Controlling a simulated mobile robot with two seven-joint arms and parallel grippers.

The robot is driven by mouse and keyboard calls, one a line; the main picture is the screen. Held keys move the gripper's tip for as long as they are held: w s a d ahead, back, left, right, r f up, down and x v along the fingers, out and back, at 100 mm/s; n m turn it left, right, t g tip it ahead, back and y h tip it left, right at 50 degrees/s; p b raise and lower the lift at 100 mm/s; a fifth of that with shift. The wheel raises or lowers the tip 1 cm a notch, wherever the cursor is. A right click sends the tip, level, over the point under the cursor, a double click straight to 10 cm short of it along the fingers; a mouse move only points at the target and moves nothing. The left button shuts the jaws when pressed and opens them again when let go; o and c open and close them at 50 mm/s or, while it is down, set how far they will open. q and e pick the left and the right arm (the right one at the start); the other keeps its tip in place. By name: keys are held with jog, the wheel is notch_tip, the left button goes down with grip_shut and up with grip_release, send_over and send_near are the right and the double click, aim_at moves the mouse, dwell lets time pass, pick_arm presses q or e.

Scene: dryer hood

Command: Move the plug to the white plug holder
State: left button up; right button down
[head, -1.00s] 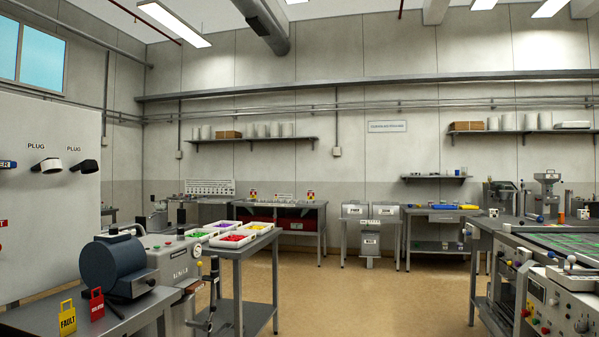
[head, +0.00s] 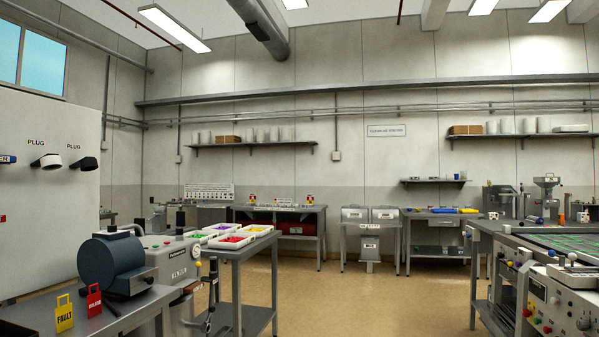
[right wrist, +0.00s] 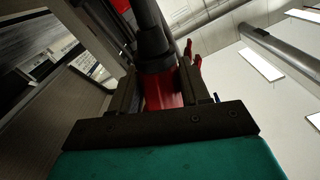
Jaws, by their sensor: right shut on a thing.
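The white plug holder (head: 46,161) sticks out from a white panel at the left of the head view, under a PLUG label. A black plug holder (head: 85,163) sits to its right, under a second PLUG label. In the right wrist view my right gripper (right wrist: 158,85) is shut on a red and black thing, which looks like the plug (right wrist: 163,92). Its red part is between the fingers and a black cylinder extends beyond them. Neither gripper shows in the head view, so the distance from the held thing to the holder cannot be told. My left gripper is not in view.
A bench with a dark blue motor (head: 117,262) and yellow and red tags stands below the panel. Trays of coloured parts (head: 233,238) stand on a cart beside it. A machine bench (head: 545,255) is at the right. The floor (head: 375,300) between is clear.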

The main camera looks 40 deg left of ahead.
jog(key=shift+s+d+f+b, duration=0.2)
jog(key=shift+s+f+b, duration=0.25)
jog(key=shift+b, duration=0.2)
jog(key=shift+r+b+v, duration=0.2)
jog(key=shift+b+v, duration=0.3)
jog(key=shift+v, duration=0.7)
jog(key=shift+r+b+v, duration=0.25)
jog(key=shift+b+v, duration=0.2)
jog(key=shift+v, duration=0.75)
jog(key=shift+a, duration=0.1)
